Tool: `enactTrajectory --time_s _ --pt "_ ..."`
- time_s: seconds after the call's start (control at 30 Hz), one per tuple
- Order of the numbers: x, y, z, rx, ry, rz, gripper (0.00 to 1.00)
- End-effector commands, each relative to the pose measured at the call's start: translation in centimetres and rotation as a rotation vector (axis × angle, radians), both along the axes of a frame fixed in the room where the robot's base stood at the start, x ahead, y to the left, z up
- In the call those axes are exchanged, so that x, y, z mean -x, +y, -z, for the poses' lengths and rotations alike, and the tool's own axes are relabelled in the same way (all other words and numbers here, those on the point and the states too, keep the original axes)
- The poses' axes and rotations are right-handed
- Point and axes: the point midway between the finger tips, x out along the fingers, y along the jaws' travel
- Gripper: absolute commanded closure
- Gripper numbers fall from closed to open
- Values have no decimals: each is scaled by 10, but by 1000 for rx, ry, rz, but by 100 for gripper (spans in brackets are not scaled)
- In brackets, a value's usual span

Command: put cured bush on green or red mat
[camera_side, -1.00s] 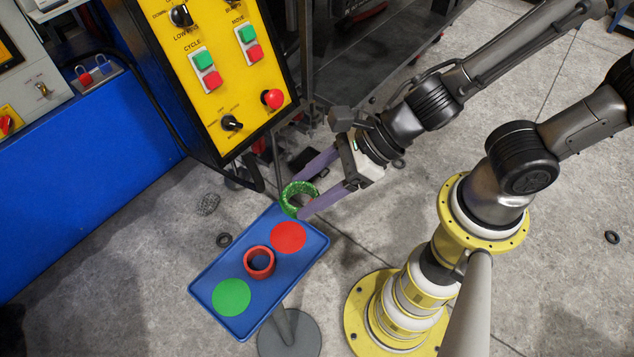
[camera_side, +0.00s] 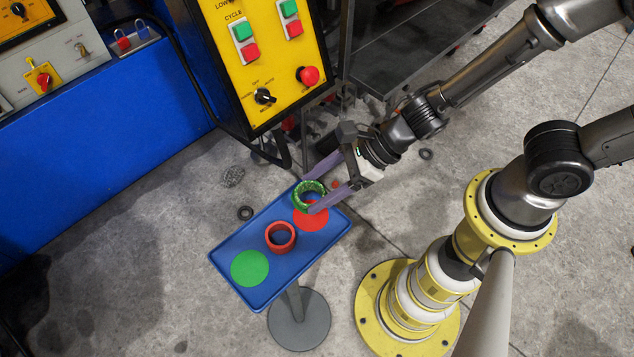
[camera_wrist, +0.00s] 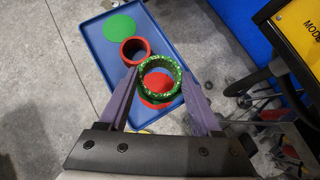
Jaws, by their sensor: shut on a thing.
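My gripper (camera_side: 324,184) is shut on a green speckled ring-shaped bush (camera_side: 309,195) and holds it over the red mat end of the blue tray (camera_side: 262,298). In the wrist view the bush (camera_wrist: 146,88) sits between the two purple fingers, with the red mat (camera_wrist: 158,84) showing through its hole. The red mat (camera_side: 312,221) is partly hidden by the bush and a finger in the side view. The green mat (camera_side: 250,268) lies bare at the tray's other end. A red ring (camera_side: 280,237) stands on the tray between the mats.
The yellow control panel (camera_side: 262,60) of the press stands behind and left of my gripper. The tray rests on a stand with a round grey base (camera_side: 299,320). Dark rings (camera_side: 245,213) lie on the floor.

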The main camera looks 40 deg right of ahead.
Motion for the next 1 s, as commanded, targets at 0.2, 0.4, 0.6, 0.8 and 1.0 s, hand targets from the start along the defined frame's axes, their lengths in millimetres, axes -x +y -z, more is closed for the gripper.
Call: enactTrajectory --time_s 0.2,0.4,0.6,0.8,1.0 --pt "0 0 15 0 1 -1 88" --pt "0 0 29 0 1 1 88" --pt "0 1 42 -1 0 -1 88" --pt "0 0 51 -1 0 1 88" --pt "0 0 54 -1 -1 0 88"
